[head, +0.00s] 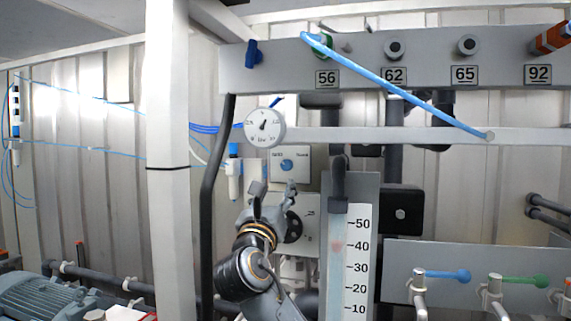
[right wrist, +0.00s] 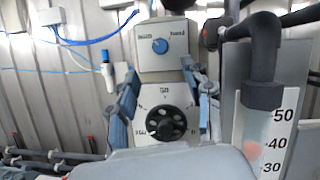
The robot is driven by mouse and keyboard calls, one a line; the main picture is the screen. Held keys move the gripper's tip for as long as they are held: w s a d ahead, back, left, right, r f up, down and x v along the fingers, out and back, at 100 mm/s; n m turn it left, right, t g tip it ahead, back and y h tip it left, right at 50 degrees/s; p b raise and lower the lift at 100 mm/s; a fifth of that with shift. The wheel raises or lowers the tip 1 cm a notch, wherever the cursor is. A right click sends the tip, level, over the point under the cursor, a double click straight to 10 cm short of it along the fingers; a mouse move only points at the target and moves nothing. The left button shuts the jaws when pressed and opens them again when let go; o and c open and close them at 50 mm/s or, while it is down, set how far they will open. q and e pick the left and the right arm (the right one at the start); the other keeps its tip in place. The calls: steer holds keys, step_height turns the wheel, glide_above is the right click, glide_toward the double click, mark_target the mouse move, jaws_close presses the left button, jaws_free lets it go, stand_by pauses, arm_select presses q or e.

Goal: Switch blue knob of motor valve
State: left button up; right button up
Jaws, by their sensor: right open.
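The motor valve is a light grey box (right wrist: 185,62) with a small round blue knob (right wrist: 160,46) on its front face. In the head view the blue knob (head: 287,165) shows just above my right gripper (head: 274,190). A lower grey panel with a black handwheel (right wrist: 172,122) sits under the box. My right gripper also shows in the right wrist view (right wrist: 165,85), its fingers spread to either side of the valve. It is open and empty, and the knob is apart from it. My left gripper is in neither view.
A pressure gauge (head: 264,127) is above left of the valve. A flow tube with a scale (head: 352,250) stands close on the right. A black pipe (head: 212,190) and a white post (head: 168,160) stand left. A numbered panel (head: 430,60) hangs above.

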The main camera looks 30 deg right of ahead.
mark_target(286, 168)
steer(key=p+x, duration=0.2)
steer(key=x, duration=0.5)
steer(key=shift+s+f+p, duration=0.1)
steer(key=shift+p, duration=0.2)
steer(key=p+x, duration=0.1)
steer(key=x, duration=0.2)
steer(key=shift+w+d+p, duration=0.25)
steer(key=shift+p, duration=0.1)
steer(key=shift+w+d, duration=0.2)
steer(key=shift+w, duration=0.05)
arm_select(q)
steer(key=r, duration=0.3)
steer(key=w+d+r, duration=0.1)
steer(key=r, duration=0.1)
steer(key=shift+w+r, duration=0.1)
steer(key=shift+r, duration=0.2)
arm_select(e)
steer(key=shift+w+d, duration=0.1)
steer(key=shift+d, duration=0.05)
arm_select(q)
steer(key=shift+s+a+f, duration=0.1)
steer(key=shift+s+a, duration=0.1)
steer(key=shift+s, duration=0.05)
arm_select(e)
jaws_close()
